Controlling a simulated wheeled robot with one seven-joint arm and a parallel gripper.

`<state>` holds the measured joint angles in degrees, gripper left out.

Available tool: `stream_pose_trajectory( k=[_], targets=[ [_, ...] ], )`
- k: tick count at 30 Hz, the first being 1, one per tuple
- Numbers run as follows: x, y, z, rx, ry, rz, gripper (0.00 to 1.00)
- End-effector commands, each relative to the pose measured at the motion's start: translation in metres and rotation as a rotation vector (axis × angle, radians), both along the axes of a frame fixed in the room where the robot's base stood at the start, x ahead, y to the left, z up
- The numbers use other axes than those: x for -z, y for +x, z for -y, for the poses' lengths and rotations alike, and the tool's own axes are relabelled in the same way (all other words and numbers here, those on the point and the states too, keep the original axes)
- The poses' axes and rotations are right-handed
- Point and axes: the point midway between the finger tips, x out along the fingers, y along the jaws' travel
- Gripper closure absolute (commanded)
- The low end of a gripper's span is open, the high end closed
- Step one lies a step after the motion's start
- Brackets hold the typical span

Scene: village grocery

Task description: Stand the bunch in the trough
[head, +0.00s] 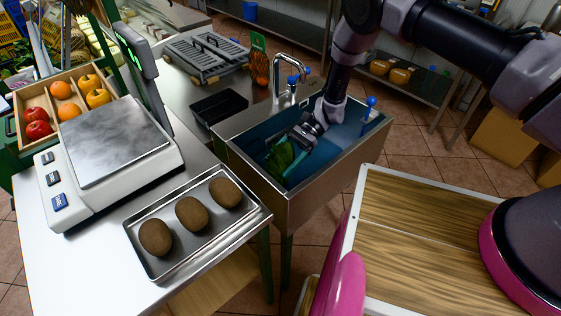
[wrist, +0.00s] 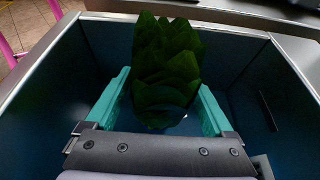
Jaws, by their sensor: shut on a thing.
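The bunch (wrist: 166,68) is a cluster of dark green leaves. In the wrist view it stands between the two teal fingers of my gripper (wrist: 165,105), which are shut on it. In the head view the bunch (head: 280,158) shows at the left inside of the trough, with my gripper (head: 291,152) reaching down from the upper right. The trough (head: 335,165) is a steel basin with a blue inside. The bunch is within its walls. Its lower end is hidden, so I cannot tell whether it touches the bottom.
A tap (head: 291,70) rises at the trough's back edge, and a blue-knobbed piece (head: 370,104) is at its right wall. A black tray (head: 219,107) lies to the left. A scale (head: 110,150) and a metal tray (head: 165,252) with three brown round items stand on the near counter.

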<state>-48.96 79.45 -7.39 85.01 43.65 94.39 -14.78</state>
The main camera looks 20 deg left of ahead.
Motion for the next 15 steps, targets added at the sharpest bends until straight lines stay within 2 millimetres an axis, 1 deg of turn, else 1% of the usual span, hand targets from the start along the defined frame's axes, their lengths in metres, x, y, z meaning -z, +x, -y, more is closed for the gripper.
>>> stream_pose_trajectory(
  k=[1,2,3,11,15],
  targets=[
    [0.002,0.0,0.0,0.001,0.001,-0.001,0.94],
    [0.001,0.0,0.0,0.0,0.0,0.0,0.01],
    [0.001,0.0,0.0,0.0,0.0,0.0,0.0],
    [-0.001,0.0,0.0,0.0,0.0,0.0,0.0],
    [-0.007,0.014,0.006,0.004,0.001,0.002,0.0]
  ],
)
